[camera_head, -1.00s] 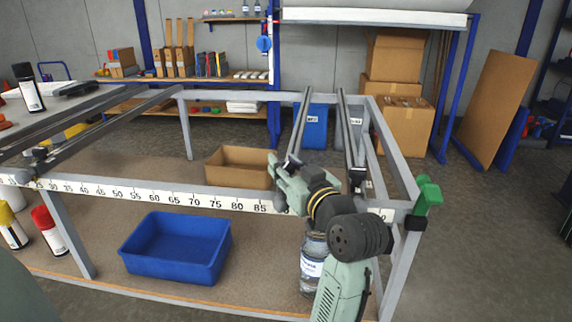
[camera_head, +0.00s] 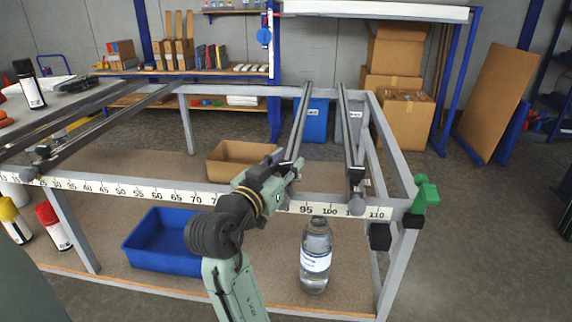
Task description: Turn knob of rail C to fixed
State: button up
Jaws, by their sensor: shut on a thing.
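Several dark rails run across a grey metal frame, two at the left and two at the right. No rail letters are readable; I take the third from the left as rail C (camera_head: 303,122). My gripper (camera_head: 287,170) is at the near end of this rail, just above the ruler strip. It is shut on the knob there, which the fingers hide, so its setting cannot be read. The rightmost rail (camera_head: 346,130) has a grey knob (camera_head: 357,206) hanging at its near end, clear of my gripper.
A white ruler strip (camera_head: 318,209) runs along the frame's front bar. A bottle (camera_head: 316,258) and a blue bin (camera_head: 150,240) stand on the lower shelf. A cardboard box (camera_head: 232,162) is behind the bar. A green clamp (camera_head: 426,194) sits at the right corner.

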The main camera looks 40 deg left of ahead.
jog(key=m+h, duration=0.2)
jog(key=h, duration=0.1)
jog(key=m+h+b, duration=0.1)
jog(key=m+h, duration=0.1)
jog(key=h, duration=0.2)
jog(key=shift+f+m+b, duration=0.1)
jog(key=shift+m+b, duration=0.2)
jog(key=shift+m, duration=0.1)
jog(key=shift+w+h, duration=0.1)
jog(key=shift+h, duration=0.4)
jog(key=o, duration=1.1)
jog(key=shift+o, duration=0.2)
jog(key=v, duration=1.2)
